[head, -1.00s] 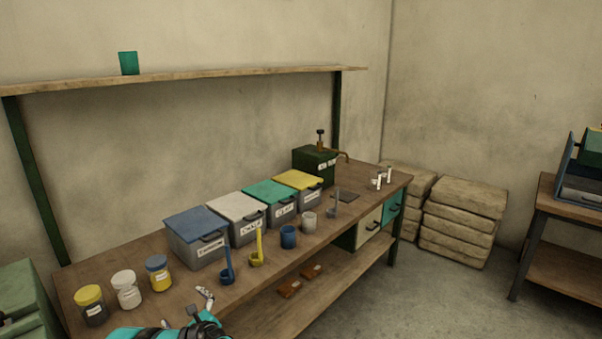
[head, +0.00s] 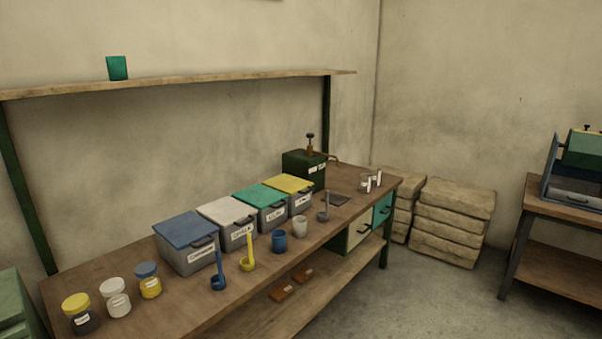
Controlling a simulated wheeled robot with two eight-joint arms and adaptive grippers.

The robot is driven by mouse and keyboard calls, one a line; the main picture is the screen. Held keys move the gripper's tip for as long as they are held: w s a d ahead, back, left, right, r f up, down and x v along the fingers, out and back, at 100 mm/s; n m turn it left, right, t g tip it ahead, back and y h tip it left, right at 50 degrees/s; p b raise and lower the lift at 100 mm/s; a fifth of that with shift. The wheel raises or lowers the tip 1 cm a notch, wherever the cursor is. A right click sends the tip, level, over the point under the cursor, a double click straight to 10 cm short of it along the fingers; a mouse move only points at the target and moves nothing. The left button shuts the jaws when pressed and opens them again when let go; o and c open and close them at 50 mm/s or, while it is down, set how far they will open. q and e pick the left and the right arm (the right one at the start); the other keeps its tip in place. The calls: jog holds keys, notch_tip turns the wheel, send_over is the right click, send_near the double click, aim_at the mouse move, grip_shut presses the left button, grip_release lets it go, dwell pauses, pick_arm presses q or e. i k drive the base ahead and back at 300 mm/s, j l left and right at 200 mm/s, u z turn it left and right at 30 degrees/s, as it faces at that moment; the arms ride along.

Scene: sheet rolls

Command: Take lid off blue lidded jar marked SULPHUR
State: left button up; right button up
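A jar with a blue lid and yellow contents (head: 149,281) stands upright on the bench at the front left, its lid on. Its small label is too small to read. A white-lidded jar (head: 116,298) and a yellow-lidded jar with dark contents (head: 81,314) stand to its left, both lidded. Neither of my grippers shows in the head view now.
Lidded bins, the nearest one blue-lidded (head: 188,243), stand behind the jars. A blue ladle (head: 218,278), a yellow ladle (head: 248,259) and a blue cup (head: 279,241) stand along the front of the wooden bench (head: 181,311). A shelf (head: 190,83) runs above.

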aim_at(150, 287)
jog(key=i+j, duration=0.15)
jog(key=j, duration=0.2)
jog(key=i+j, duration=0.1)
jog(key=j, duration=0.25)
jog(key=i+j+u, duration=0.1)
jog(key=j, duration=0.25)
jog(key=i+j, duration=0.15)
jog(key=j, duration=0.2)
jog(key=i+j, duration=0.15)
jog(key=j, duration=0.2)
